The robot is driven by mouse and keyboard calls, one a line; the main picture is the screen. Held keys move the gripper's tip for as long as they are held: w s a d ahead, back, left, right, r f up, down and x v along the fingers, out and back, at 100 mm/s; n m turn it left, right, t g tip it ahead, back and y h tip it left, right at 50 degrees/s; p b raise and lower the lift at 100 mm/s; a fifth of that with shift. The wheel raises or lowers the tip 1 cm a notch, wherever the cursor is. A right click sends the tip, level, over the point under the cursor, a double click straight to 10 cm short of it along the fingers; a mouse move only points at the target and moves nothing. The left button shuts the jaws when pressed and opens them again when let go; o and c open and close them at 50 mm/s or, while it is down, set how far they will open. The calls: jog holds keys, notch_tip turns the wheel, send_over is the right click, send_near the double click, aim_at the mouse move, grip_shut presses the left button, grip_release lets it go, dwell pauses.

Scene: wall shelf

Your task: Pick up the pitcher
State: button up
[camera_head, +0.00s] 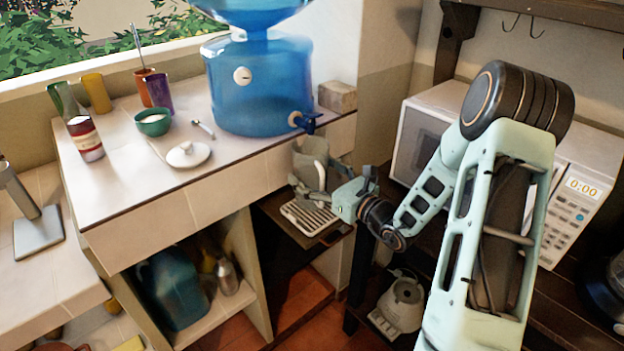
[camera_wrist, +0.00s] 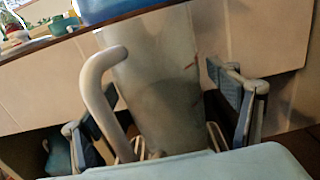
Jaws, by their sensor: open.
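The pitcher (camera_head: 304,158) is a grey-white vessel with a pale curved handle. It stands upright on a small slatted rack (camera_head: 308,217) below the counter edge, under the blue water dispenser. In the wrist view the pitcher (camera_wrist: 163,75) fills the middle, its handle toward the left. My gripper (camera_head: 322,184) is open around the pitcher's near side, one finger on the left beyond the handle and one on the right of the body. In the wrist view there is a visible gap at the right finger. The pitcher's base is partly hidden by my gripper.
The blue water dispenser (camera_head: 262,85) stands on the tiled counter (camera_head: 185,195), its tap close above the pitcher. A white microwave (camera_head: 430,125) is on the right, behind my arm.

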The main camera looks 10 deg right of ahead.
jog(key=c, duration=1.7)
jog(key=shift+r, duration=0.1)
jog(key=c, duration=0.4)
jog(key=shift+r, duration=0.15)
